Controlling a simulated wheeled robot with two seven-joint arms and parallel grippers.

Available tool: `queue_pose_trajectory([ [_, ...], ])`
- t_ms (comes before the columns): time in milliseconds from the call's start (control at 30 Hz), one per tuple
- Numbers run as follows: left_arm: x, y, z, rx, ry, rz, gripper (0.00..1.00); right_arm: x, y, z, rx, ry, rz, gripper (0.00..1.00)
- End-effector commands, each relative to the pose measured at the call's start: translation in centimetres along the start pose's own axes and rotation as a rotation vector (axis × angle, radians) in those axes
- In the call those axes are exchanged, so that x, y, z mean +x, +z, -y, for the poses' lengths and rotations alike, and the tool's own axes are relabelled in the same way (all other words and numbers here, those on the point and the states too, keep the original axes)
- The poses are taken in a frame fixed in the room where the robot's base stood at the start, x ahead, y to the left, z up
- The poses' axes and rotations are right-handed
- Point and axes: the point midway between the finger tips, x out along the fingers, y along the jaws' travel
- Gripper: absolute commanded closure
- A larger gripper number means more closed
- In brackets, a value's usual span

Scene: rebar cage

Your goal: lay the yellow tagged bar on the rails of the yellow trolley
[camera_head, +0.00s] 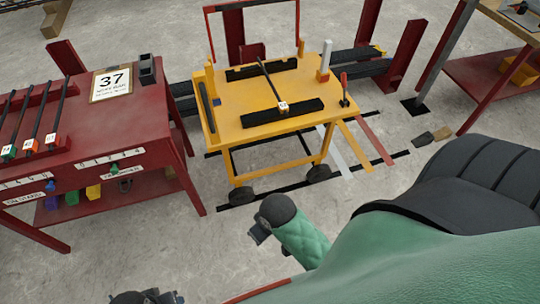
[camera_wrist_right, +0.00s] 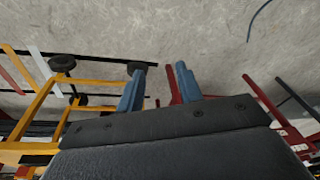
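The yellow trolley (camera_head: 235,98) stands at centre in the head view. The bar with a yellow and white tag (camera_head: 269,79) lies across its two black rails, the back rail (camera_head: 243,73) and the front rail (camera_head: 300,109), with its tag (camera_head: 283,106) at the front end. No gripper touches it. In the right wrist view my right gripper (camera_wrist_right: 158,88) has its two blue fingers apart, with nothing between them. Trolley legs and wheels (camera_wrist_right: 62,63) show to the left there. A dark part at the bottom edge of the head view may be my left gripper (camera_head: 147,297); its fingers are unclear.
A red table (camera_head: 130,118) at left holds several bars with green, orange and red tags, and a card reading 37 (camera_head: 111,84). Coloured blocks lie on its lower shelf. Red posts stand behind the trolley. Another bench (camera_head: 500,68) is at right. Bare floor lies in front.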

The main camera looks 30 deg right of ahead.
Motion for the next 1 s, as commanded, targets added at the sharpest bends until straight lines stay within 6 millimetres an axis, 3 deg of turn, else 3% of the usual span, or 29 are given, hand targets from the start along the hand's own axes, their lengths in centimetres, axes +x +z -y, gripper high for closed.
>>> queue_pose_trajectory([
  [100, 0.0, 0.0, 0.0, 0.0, 0.0, 0.0, 0.49, -1.6, 2.5, 1.3, 0.011, -0.007, 0.012, 0.64],
  [300, 0.0, 0.0, 0.0, 0.0, 0.0, 0.0, 0.49, -2.7, 4.0, 1.9, 0.017, -0.005, 0.02, 0.64],
  [1000, 0.0, 0.0, 0.0, 0.0, 0.0, 0.0, 0.49, -2.7, 4.0, 1.9, 0.016, -0.005, 0.02, 0.64],
])
